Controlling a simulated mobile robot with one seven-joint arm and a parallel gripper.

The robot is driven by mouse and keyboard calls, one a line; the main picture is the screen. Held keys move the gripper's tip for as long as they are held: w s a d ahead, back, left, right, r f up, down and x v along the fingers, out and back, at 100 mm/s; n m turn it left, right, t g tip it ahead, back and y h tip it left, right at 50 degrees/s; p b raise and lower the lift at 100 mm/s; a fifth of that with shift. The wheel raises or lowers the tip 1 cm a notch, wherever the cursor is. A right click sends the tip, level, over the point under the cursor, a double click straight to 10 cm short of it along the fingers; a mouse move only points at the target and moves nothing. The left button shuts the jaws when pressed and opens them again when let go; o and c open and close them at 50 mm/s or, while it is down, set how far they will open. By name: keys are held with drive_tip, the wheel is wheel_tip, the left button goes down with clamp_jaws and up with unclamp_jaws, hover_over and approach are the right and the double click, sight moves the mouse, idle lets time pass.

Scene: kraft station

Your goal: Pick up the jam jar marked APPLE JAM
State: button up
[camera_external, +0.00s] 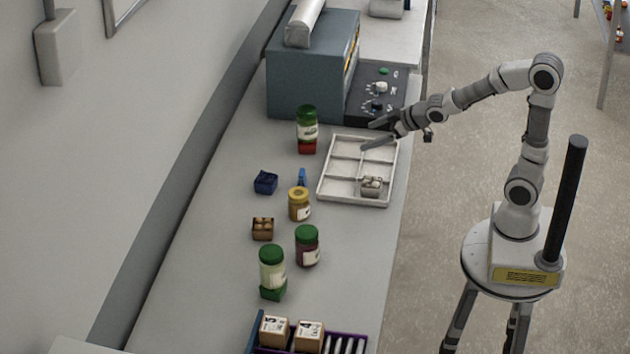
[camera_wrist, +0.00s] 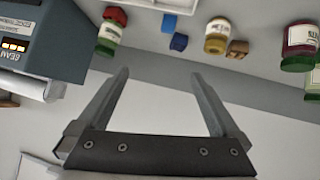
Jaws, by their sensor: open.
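The jar labels are too small or turned away for me to find APPLE JAM. A green-lidded jar with pale label (camera_external: 307,126) stands on a red block near the grey machine; it also shows in the wrist view (camera_wrist: 109,34). A yellow-lidded jar with amber contents (camera_external: 299,205) stands mid-table, also in the wrist view (camera_wrist: 216,35). A green-lidded dark red jar (camera_external: 307,246) stands nearer, also in the wrist view (camera_wrist: 299,38). A green-lidded pale jar (camera_external: 271,268) stands on a green block. My gripper (camera_external: 368,136) is open and empty above the tray, apart from every jar; its fingers show in the wrist view (camera_wrist: 160,76).
A white divided tray (camera_external: 324,185) holds a small box (camera_external: 371,186). Blue blocks (camera_external: 265,182) and a brown box (camera_external: 263,229) lie among the jars. A purple rack (camera_external: 362,343) with boxes stands at the front. The grey machine (camera_external: 310,85) stands behind.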

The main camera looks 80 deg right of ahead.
drive_tip(key=w+d+f+t+b, duration=0.1)
drive_tip(key=w+f, duration=0.3)
drive_tip(key=f, duration=0.1)
drive_tip(key=n+t+y+b, duration=0.2)
drive_tip(key=n+y, duration=0.1)
drive_tip(key=y, duration=0.2)
approach(302, 193)
drive_tip(key=b+x, duration=0.1)
drive_tip(key=x, duration=1)
drive_tip(key=shift+w+f+b, duration=0.1)
drive_tip(key=shift+w+b, duration=0.05)
drive_tip(key=shift+b, duration=0.15)
clamp_jaws()
